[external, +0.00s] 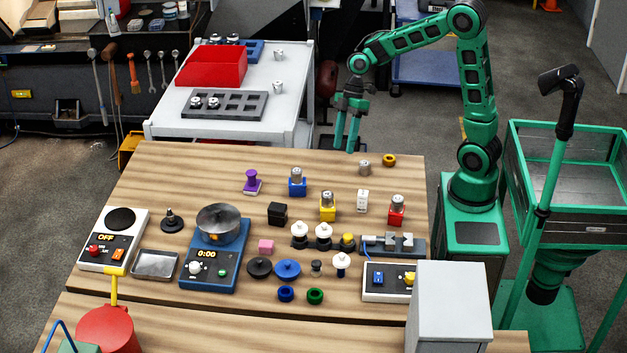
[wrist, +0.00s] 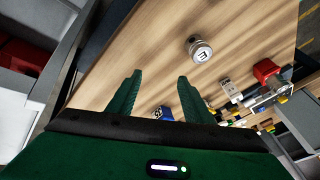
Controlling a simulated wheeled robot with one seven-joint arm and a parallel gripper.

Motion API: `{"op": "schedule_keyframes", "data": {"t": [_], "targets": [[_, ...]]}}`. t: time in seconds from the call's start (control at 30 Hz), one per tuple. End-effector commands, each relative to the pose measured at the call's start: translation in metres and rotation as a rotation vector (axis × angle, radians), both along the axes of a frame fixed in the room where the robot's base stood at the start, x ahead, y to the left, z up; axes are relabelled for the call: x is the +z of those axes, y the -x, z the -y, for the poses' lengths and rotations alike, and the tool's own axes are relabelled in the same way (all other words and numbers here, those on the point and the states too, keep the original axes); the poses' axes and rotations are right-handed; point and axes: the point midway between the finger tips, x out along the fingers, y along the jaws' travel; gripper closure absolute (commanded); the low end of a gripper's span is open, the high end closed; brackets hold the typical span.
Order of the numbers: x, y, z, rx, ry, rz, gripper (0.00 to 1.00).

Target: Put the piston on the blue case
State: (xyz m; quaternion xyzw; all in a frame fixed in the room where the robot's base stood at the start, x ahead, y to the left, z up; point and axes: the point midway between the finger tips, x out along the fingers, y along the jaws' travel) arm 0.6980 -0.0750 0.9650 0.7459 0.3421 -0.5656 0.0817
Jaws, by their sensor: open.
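A silver piston (external: 364,167) stands alone near the far right edge of the wooden table; in the wrist view it appears as a metal cylinder with a letter on its top (wrist: 200,48). The blue case (external: 297,188) stands left of it, with a silver cylinder showing on top. A small blue object in the wrist view (wrist: 162,113), partly hidden between the fingers, may be this case. My gripper (external: 347,148) is open and empty, pointing down near the table's far edge, left of the piston and apart from it.
Yellow (external: 327,214) and red (external: 397,218) cases with silver tops stand nearby, with a white piece (external: 362,204) between them. A purple piece (external: 252,182) is left. A white cart (external: 160,124) adjoins the far left. The table's far strip is mostly clear.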

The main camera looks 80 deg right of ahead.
Motion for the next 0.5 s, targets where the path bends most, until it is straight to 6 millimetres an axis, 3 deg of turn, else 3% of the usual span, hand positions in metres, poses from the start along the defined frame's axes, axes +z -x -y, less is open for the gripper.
{"op": "schedule_keyframes", "data": {"t": [0.3, 0.5], "targets": [[0.015, 0.126, 0.059, -0.539, 0.231, -0.201, 0.54], [0.016, 0.212, 0.085, -0.886, 0.288, -0.298, 0.54]]}}
